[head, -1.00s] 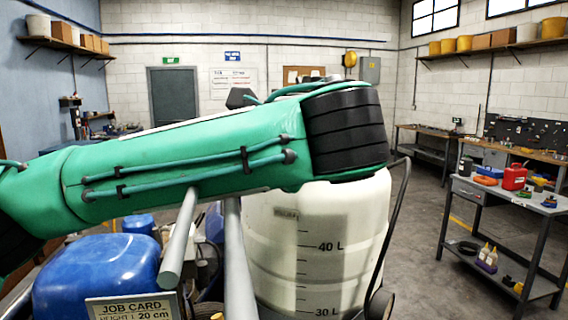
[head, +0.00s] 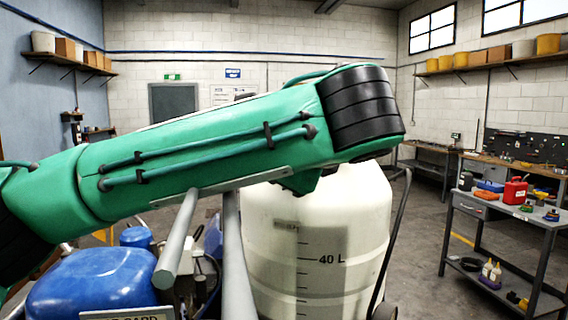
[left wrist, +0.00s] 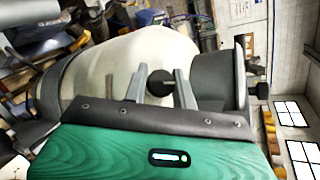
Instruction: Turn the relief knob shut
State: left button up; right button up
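In the left wrist view, my left gripper (left wrist: 161,84) has its two grey fingers apart. A dark round knob (left wrist: 159,83) shows in the gap between the fingertips; I cannot tell whether the fingers touch it. A second dark knob (left wrist: 262,90) sticks out to the right, beside a dark grey cylindrical part (left wrist: 220,80). No label shows which one is the relief knob. The white tank (head: 335,225) with litre marks stands behind my green left arm in the head view, and its top is hidden. The tank also fills the middle of the left wrist view (left wrist: 110,65). My right gripper is not in view.
A blue engine cover (head: 95,278) and grey frame bars (head: 237,260) stand left of the tank. A dark handle bar (head: 397,235) runs along its right side. A grey bench (head: 505,212) with a red can (head: 515,190) stands at the right, with open floor between.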

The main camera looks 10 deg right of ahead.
pick_arm(q)
jog(key=o, duration=0.4)
jog(key=shift+w, duration=0.1)
jog(key=shift+o, duration=0.2)
jog(key=shift+s+r, duration=0.15)
jog(key=shift+s, duration=0.3)
jog(key=b+v, duration=0.4)
jog(key=v, duration=0.9)
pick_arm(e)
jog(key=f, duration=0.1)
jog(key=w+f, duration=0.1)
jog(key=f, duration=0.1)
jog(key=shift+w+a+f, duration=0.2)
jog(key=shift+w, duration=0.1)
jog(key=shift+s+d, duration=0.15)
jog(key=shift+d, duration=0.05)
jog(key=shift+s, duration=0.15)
